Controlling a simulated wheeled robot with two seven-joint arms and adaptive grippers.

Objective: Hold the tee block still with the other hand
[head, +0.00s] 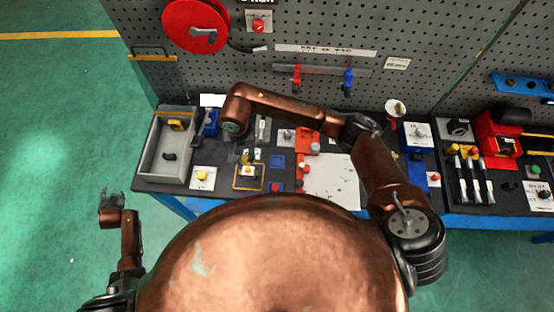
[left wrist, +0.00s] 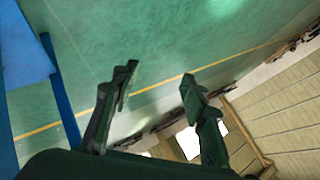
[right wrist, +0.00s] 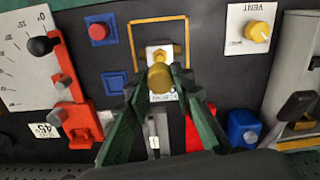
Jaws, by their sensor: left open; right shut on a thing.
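A pale block with a brass-yellow round top, which looks like the tee block (right wrist: 160,52), sits inside a yellow frame on the dark bench mat. It also shows in the head view (head: 248,171). My right gripper (right wrist: 160,90) comes down over it with its green fingers closed about the brass part (right wrist: 159,76). Their exact contact is partly hidden. In the head view my right gripper (head: 241,157) is small and dark. My left gripper (head: 111,197) is open and empty, out over the green floor left of the bench, and its spread fingers show in the left wrist view (left wrist: 160,90).
Beside the frame are a red button (right wrist: 99,31), blue squares, a red fixture (right wrist: 72,110), a white VENT plate with a yellow knob (right wrist: 259,31) and a blue block (right wrist: 243,127). A grey tray (head: 153,160) stands at the bench's left end. Floor left is clear.

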